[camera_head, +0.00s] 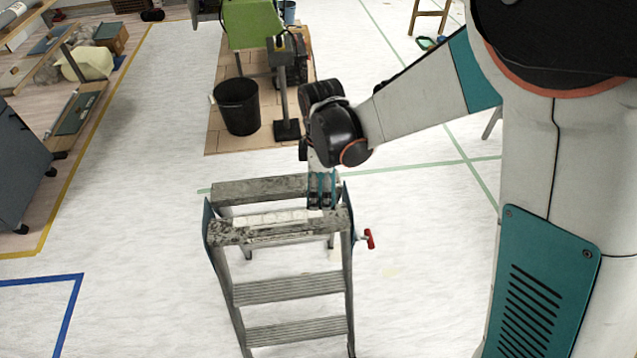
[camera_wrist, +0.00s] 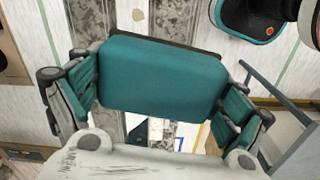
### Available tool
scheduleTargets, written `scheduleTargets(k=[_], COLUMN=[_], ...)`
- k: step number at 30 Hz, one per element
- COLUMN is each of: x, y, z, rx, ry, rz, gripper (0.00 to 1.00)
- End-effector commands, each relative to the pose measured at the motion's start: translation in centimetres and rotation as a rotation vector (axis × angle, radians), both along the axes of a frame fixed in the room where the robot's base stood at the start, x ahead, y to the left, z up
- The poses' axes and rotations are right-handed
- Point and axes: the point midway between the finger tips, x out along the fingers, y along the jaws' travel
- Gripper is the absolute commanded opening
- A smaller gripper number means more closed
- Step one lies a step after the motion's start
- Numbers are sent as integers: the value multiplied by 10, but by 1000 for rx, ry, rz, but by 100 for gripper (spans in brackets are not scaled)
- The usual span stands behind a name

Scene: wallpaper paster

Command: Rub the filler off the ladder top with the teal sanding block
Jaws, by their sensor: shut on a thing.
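The stepladder (camera_head: 290,293) stands open on the floor in the head view. My gripper (camera_head: 321,203) points down at the right end of the ladder top. In the wrist view my gripper (camera_wrist: 158,88) is shut on the teal sanding block (camera_wrist: 165,72), with one finger at each end. The block lies level across the view, over grey ladder parts. In the head view the block cannot be told from the fingers. Whether it touches the top cannot be told.
A red-handled part (camera_head: 369,239) sticks out at the ladder's right side. A black bucket (camera_head: 237,106) and a green machine (camera_head: 252,22) stand behind on a wooden board. A shelf with items (camera_head: 70,80) is at the left.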

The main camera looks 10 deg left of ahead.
Motion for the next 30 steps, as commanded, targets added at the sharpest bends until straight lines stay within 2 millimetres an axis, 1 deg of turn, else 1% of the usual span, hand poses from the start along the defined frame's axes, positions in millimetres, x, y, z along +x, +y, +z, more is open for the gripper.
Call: scheduleTargets(k=[5,8,11,24,30], x=[0,0,0,0,0], y=[0,0,0,0,0], z=[-1,-5,-13,-59,-66], rx=[0,0,0,0,0], ry=[0,0,0,0,0], rz=[0,0,0,0,0], gripper=[66,66,66,66,66])
